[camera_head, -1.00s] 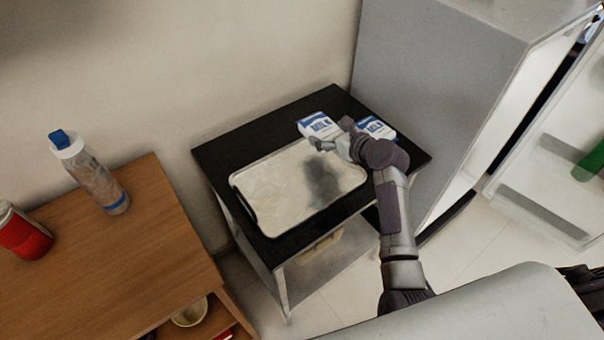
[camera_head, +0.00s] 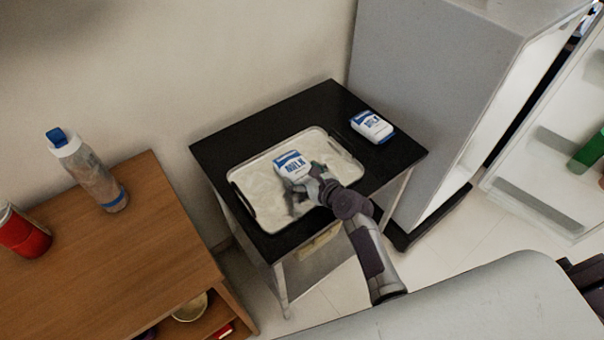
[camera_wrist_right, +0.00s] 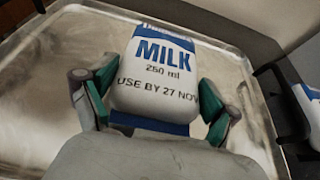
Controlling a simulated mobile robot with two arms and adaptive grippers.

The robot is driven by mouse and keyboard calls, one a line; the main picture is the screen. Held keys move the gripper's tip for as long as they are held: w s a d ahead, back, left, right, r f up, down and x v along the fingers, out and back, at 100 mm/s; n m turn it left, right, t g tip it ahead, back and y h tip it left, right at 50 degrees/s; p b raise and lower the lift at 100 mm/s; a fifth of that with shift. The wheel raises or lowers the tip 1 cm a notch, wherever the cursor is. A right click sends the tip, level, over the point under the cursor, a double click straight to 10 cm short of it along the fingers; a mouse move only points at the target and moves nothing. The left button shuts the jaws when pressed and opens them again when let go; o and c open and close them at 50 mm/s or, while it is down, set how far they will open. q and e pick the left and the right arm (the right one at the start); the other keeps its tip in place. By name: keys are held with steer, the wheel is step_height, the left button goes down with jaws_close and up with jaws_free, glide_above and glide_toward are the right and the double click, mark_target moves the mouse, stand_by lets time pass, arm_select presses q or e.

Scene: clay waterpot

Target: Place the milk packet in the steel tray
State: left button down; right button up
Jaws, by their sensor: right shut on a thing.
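A white and blue milk packet (camera_head: 292,165) is between the fingers of my right gripper (camera_head: 308,182), which is shut on it. The packet is over the steel tray (camera_head: 250,182); I cannot tell whether it touches the tray floor. In the right wrist view the packet (camera_wrist_right: 165,65) faces me with its MILK label, a green-padded finger of the right gripper (camera_wrist_right: 157,108) at each side. The steel tray (camera_wrist_right: 45,100) shows around and below it. A second milk packet (camera_head: 371,126) lies on the black table, right of the tray. My left gripper is not in view.
The tray rests on a small black table (camera_head: 320,98) against the wall. A grey fridge (camera_head: 430,90) with its door open stands to the right. A wooden cabinet (camera_head: 130,240) with a bottle (camera_head: 95,180) and a red can (camera_head: 22,235) is at the left.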

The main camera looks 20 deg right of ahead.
steer(key=shift+f, duration=0.1)
steer(key=o, duration=1.1)
steer(key=shift+o, duration=0.2)
steer(key=shift+s+r, duration=0.1)
steer(key=shift+r, duration=0.15)
steer(key=v, duration=1.2)
steer(key=shift+a+f, duration=0.1)
steer(key=shift+p, duration=0.3)
